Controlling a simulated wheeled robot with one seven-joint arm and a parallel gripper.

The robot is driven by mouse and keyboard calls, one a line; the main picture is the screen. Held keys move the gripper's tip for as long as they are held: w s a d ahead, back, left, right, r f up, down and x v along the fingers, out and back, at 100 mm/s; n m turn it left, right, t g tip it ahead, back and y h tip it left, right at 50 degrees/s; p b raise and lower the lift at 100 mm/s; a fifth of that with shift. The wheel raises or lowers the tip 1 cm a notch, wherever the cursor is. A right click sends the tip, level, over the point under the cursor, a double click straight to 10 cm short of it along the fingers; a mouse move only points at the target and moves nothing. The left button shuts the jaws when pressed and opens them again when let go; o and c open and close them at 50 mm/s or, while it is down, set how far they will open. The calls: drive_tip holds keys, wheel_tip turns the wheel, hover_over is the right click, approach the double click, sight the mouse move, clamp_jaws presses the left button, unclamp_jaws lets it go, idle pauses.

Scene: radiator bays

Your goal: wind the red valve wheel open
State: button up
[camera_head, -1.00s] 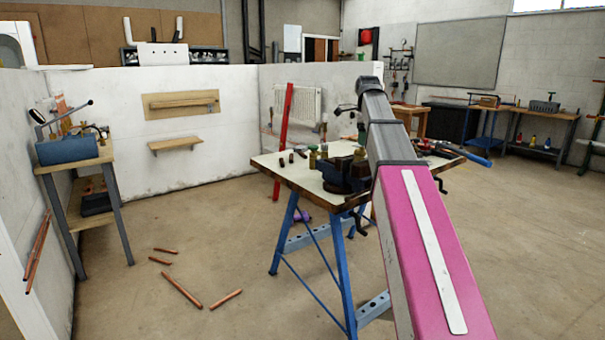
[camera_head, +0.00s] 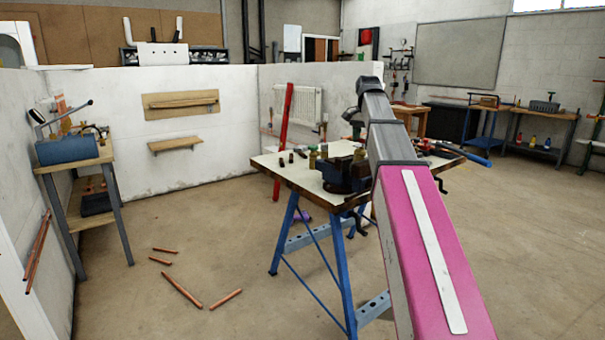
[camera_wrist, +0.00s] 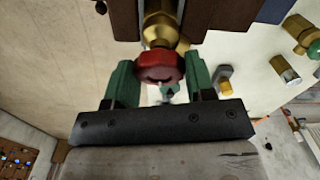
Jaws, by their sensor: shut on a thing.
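The red valve wheel (camera_wrist: 160,67) shows in the wrist view at the end of a brass valve body (camera_wrist: 160,28). My gripper (camera_wrist: 158,82) has its two green fingers on either side of the wheel, shut on it. The wheel's far side and the exact finger contact are partly hidden. In the head view the wheel and my gripper are hidden behind my arm, which reaches over the workbench (camera_head: 289,175).
A blue vice (camera_head: 345,174) and small fittings stand on the bench. In the wrist view, brass fittings (camera_wrist: 285,68) lie to the right of the valve. Copper pipes (camera_head: 181,290) lie on the floor.

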drive_tip(key=n, duration=1)
drive_tip(key=shift+n, duration=0.4)
drive_tip(key=o, duration=0.9)
